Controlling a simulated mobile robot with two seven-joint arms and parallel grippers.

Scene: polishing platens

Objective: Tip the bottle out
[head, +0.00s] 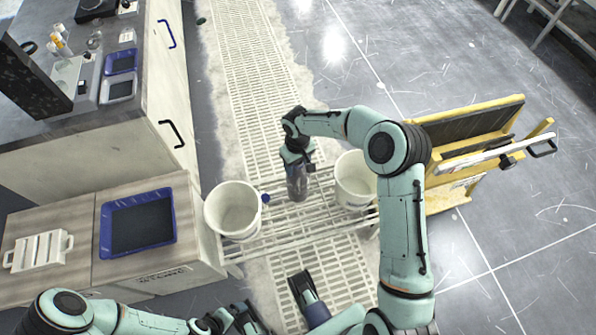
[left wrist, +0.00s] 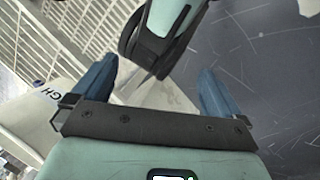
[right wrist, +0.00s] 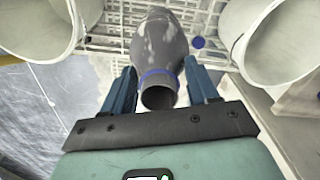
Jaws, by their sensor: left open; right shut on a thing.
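A grey see-through bottle (head: 297,183) with a blue neck ring is between two white buckets, over a white slatted rack (head: 290,222). My right gripper (head: 298,160) is shut on its neck from above. In the right wrist view the bottle (right wrist: 160,45) has its open mouth towards the camera and its body pointing away, so it looks about upright. I cannot tell whether its base touches the rack. My left gripper (left wrist: 155,88) is open and empty; it shows only partly at the bottom of the head view, well away from the bottle.
The left bucket (head: 233,211) and right bucket (head: 356,180) flank the bottle. A small round blue thing (head: 265,198) is by the left bucket. A blue tray (head: 138,222) and white rack piece (head: 38,250) lie on the left bench. A yellow-framed cart (head: 455,190) stands right.

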